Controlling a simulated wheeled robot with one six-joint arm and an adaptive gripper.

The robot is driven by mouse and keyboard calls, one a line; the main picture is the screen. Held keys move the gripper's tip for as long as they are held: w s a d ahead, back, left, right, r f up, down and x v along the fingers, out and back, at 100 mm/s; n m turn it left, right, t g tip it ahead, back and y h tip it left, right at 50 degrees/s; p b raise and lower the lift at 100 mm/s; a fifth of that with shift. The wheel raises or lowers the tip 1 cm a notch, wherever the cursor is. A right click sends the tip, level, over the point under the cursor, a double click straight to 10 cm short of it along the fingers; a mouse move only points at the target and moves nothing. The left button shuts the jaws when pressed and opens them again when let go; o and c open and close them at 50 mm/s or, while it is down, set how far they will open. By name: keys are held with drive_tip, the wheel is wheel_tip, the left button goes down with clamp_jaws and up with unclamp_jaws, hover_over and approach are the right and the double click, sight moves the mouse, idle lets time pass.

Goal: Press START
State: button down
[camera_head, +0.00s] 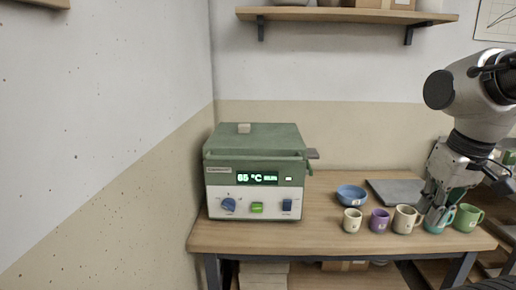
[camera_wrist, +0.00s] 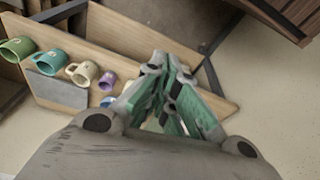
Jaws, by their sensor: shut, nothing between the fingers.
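A green box-shaped device (camera_head: 255,170) stands at the left end of the wooden table in the head view. Its lit display (camera_head: 257,178) reads 65 °C. Its white front panel carries a blue knob (camera_head: 228,205), a lit green button (camera_head: 257,207) and a dark blue switch (camera_head: 287,205). Their small labels are too small to read, so START cannot be confirmed. My gripper (camera_head: 432,208) is at the right, in front of the teal mug (camera_head: 447,219) in the picture and far from the panel. In the wrist view my gripper (camera_wrist: 170,68) has its fingers closed together, empty.
A blue bowl (camera_head: 352,195), a small cream cup (camera_head: 352,220), a purple mug (camera_head: 379,220), a larger cream mug (camera_head: 405,219) and a green mug (camera_head: 468,218) stand on the table (camera_head: 325,234). A grey slab (camera_head: 392,191) lies behind them. A shelf (camera_head: 345,15) hangs above.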

drive_tip(key=d+r, duration=0.1)
drive_tip(key=s+r+m+t, duration=0.1)
drive_tip(key=d+r+t, duration=0.1)
drive_tip(key=shift+s+d, duration=0.25)
drive_tip(key=shift+d, duration=0.05)
idle(1.6)
